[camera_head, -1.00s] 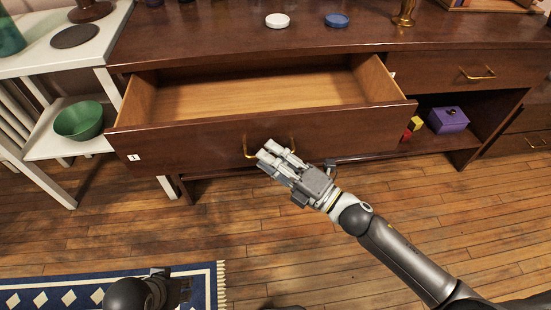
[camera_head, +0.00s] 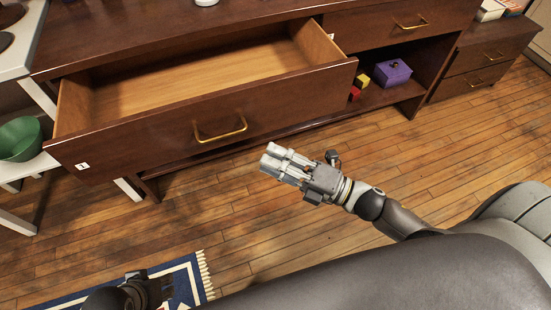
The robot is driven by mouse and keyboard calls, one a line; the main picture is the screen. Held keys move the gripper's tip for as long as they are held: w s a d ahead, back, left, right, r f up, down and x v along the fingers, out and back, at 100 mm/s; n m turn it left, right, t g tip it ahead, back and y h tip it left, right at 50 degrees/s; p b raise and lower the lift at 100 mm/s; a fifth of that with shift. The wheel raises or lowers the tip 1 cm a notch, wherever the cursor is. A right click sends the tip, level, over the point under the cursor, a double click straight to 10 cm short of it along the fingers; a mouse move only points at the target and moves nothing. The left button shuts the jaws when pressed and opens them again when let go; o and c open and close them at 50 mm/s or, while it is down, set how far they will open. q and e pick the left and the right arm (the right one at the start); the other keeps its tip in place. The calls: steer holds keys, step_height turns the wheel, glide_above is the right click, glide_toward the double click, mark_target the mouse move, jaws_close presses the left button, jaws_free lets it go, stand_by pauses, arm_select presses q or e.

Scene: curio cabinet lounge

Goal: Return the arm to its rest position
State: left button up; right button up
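My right gripper (camera_head: 271,158) is in the middle of the head view, in front of the open drawer and above the wood floor. Its two pale fingers point left, with a narrow gap between them and nothing held. It is clear of the brass handle (camera_head: 221,131) on the drawer front (camera_head: 290,113). The drawer stands pulled out, and its visible inside is empty. My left gripper (camera_head: 155,291) is at the bottom left over the rug. It is dark and partly cut off, so its fingers cannot be made out.
The dark wood cabinet (camera_head: 150,45) fills the back. A purple box (camera_head: 392,73), a yellow block (camera_head: 362,81) and a red block (camera_head: 354,94) are on its lower shelf. A green bowl (camera_head: 20,139) sits on a white stand at left. Open floor (camera_head: 250,215) lies in front.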

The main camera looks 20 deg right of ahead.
stand_by(0.5)
